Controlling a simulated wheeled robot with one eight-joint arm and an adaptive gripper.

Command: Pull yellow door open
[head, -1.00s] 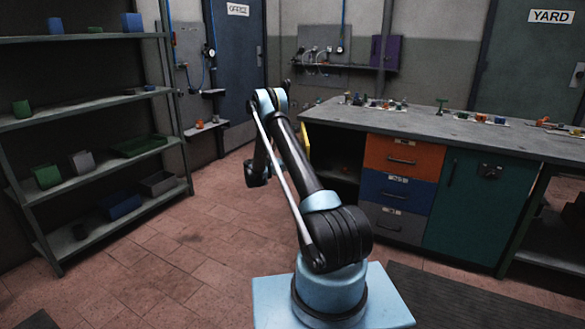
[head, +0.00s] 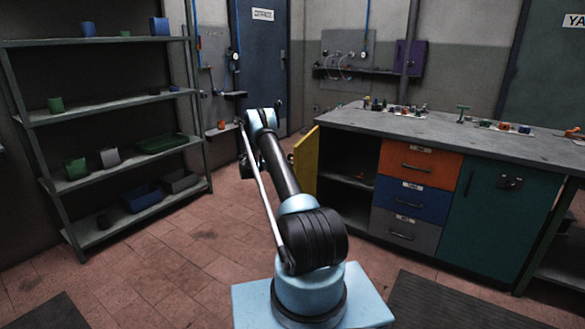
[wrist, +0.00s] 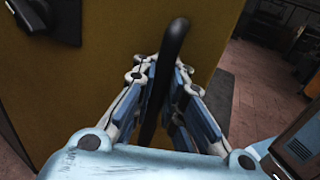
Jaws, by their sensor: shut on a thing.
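The yellow door (head: 306,163) hangs at the left end of the workbench and stands swung outward, with the dark compartment (head: 345,167) beside it exposed. In the wrist view the door's yellow face (wrist: 105,70) fills the left and middle. A black bar handle (wrist: 171,48) stands up from it. My gripper (wrist: 160,75) has its two fingers on either side of the handle, shut on it. In the head view my gripper is hidden behind my arm. A black fitting (wrist: 45,20) sits on the door at the top left of the wrist view.
The grey workbench (head: 450,138) carries several small parts. Orange (head: 420,164), blue (head: 410,200) and grey (head: 404,229) drawers and a green door (head: 498,212) are right of the compartment. A metal shelf (head: 100,107) stands left. Tiled floor (head: 180,262) between is clear.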

